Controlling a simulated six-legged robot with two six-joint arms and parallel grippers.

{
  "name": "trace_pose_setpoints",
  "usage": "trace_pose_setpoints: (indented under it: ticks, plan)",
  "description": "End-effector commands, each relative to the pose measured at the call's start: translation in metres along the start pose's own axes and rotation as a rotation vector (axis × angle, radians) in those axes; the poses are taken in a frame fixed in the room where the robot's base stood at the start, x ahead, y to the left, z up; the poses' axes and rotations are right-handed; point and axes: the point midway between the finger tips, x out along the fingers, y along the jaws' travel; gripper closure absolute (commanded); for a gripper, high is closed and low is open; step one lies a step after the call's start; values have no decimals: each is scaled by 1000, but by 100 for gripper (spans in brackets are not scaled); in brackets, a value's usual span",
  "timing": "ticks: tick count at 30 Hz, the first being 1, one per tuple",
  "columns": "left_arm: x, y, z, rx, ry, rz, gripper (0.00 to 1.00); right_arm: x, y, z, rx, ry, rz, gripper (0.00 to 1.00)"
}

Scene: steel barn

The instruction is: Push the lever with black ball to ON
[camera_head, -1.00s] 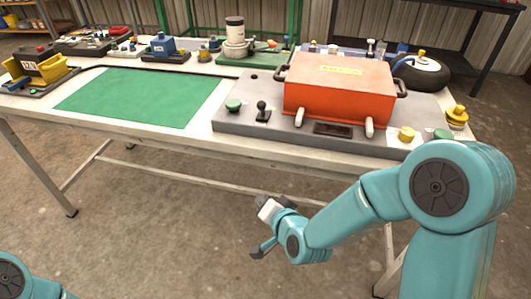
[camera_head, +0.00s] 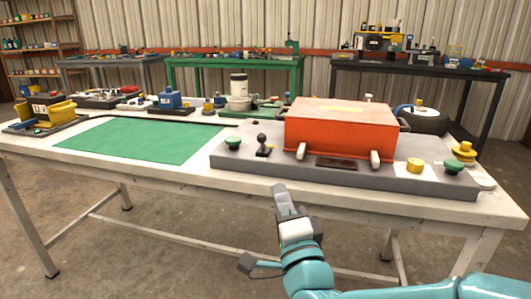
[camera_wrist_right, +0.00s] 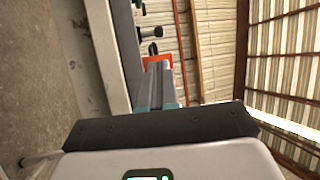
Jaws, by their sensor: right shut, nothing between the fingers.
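The lever with the black ball (camera_head: 263,145) stands upright on the grey panel (camera_head: 235,164) on the white table, between a green button and the orange box. It also shows small in the wrist view as a black ball on a stem (camera_wrist_right: 155,32). I cannot read an ON mark. My right gripper (camera_head: 282,190) is shut and empty, pointing up just in front of the table's front edge, below and slightly right of the lever and apart from it. Its shut fingers show in the wrist view (camera_wrist_right: 160,82). My left gripper is not in view.
The orange box (camera_head: 335,132) sits right of the lever, with the green button (camera_head: 233,143) to its left. A yellow button (camera_head: 415,165) and another green button (camera_head: 451,166) are further right. The green mat (camera_head: 140,142) is bare. The table edge (camera_head: 200,180) lies near my gripper.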

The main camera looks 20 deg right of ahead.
Motion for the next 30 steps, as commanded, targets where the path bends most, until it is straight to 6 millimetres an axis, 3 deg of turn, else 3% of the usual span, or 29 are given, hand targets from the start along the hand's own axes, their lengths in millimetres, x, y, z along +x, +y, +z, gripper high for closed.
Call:
trace_pose_setpoints:
  ticks: [5, 18, 24, 30]
  plan:
    - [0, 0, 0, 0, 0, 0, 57, 21, 0, 0, -1, 2, 0, 100]
    - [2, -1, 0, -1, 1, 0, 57, 109, 0, 0, -1, -1, 0, 100]
    - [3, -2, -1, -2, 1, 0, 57, 130, 0, 0, -1, -1, 0, 100]
    - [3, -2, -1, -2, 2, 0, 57, 135, 0, 0, -1, -3, 1, 100]
